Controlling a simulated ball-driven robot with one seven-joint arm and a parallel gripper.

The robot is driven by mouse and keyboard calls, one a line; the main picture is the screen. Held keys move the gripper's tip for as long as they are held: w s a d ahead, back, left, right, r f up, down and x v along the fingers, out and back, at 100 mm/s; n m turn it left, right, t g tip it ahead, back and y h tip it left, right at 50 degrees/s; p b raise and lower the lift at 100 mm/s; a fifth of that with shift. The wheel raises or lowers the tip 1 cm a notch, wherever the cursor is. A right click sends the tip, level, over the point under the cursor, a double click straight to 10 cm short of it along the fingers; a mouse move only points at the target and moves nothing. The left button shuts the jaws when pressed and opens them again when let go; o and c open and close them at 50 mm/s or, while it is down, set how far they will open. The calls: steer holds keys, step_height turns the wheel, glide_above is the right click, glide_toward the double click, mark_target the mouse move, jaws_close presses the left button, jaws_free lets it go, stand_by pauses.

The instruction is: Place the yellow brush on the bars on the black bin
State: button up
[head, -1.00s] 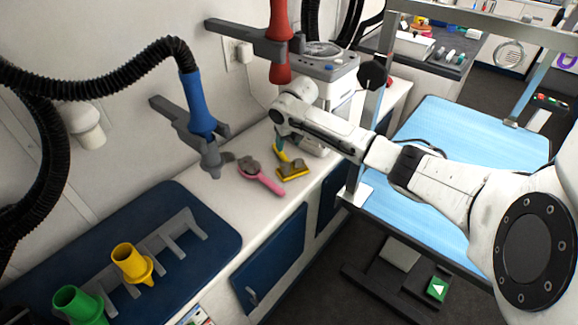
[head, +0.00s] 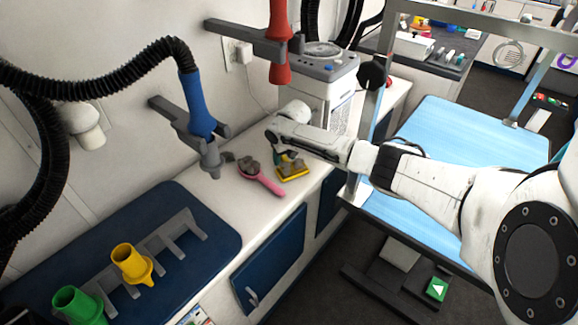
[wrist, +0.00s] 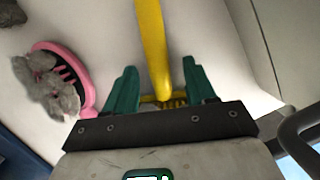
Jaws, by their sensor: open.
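The yellow brush (head: 293,174) lies on the white counter, right of a pink brush. In the wrist view its yellow handle (wrist: 152,45) runs between the two green fingers of my gripper (wrist: 161,86), which are apart with gaps on both sides of the handle. The brush head is partly hidden below the fingers, behind the gripper's dark front plate. In the head view my gripper (head: 281,158) is low over the brush, partly hidden by my wrist. I cannot make out a black bin with bars in either view.
The pink brush (head: 261,178) with grey fur lies close on the left, also in the wrist view (wrist: 83,85). A grey-white machine (head: 322,68) stands behind. A blue mat (head: 215,222) with a grey pronged rack is front left. A blue-topped table (head: 470,140) is right.

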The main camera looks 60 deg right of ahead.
jaws_close()
stand_by(0.3)
steer(key=shift+r, duration=0.15)
steer(key=shift+r+p, duration=0.5)
steer(key=shift+p, duration=0.1)
steer(key=p+v, duration=0.2)
steer(key=v, duration=0.1)
steer(key=shift+w+d+p, duration=0.15)
steer(key=shift+w+p, duration=0.1)
steer(key=shift+p, duration=0.15)
steer(key=p, duration=1)
glide_above(299, 171)
steer(key=s+a, duration=0.1)
steer(key=shift+s, duration=0.1)
steer(key=s+a, duration=0.5)
steer(key=s, duration=0.5)
steer(key=s+a, duration=0.6)
steer(key=s, duration=0.3)
steer(key=shift+s+f, duration=0.35)
steer(key=shift+s, duration=0.05)
